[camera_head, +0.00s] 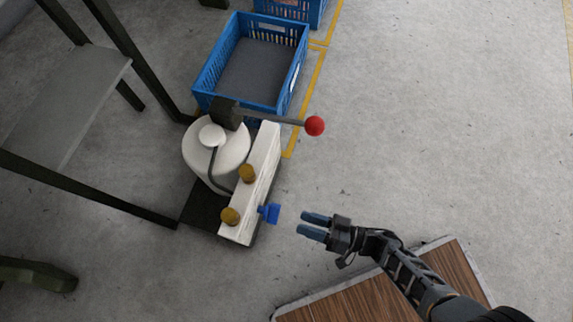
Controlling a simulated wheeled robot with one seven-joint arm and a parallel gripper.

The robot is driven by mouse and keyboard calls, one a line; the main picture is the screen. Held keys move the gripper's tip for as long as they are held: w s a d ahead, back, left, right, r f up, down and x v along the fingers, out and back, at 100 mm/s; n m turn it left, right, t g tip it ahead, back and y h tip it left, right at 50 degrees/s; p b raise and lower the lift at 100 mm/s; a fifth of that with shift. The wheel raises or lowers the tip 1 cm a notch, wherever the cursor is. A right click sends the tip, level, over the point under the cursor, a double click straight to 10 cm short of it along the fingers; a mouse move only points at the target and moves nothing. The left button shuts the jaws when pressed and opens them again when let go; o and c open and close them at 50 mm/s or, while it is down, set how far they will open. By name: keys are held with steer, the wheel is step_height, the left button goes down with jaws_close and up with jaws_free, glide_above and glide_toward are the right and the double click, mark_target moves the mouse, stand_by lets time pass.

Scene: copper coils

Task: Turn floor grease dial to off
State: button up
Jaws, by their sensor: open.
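The grease unit stands on the floor left of centre, with a white round tank (216,158) and a white upright panel (258,170). A blue dial (270,213) sticks out from the lower right side of the panel. Two brass-coloured knobs (239,194) sit at the panel's left edge. A lever with a red ball (315,126) reaches out to the right from the top. My gripper (307,225) is open and empty, a short way to the right of the blue dial and apart from it. Its two blue-tipped fingers point left. Any dial markings are too small to read.
A blue crate (210,77) stands behind the grease unit, with another blue crate (318,12) beyond. A dark metal frame with a grey shelf (62,100) is at left. A wooden-topped surface (350,302) lies below my arm. The floor at right is clear.

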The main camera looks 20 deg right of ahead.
mark_target(271, 213)
steer(key=x, duration=0.8)
steer(key=shift+b, duration=0.35)
steer(key=shift+w+f, duration=0.1)
jaws_close()
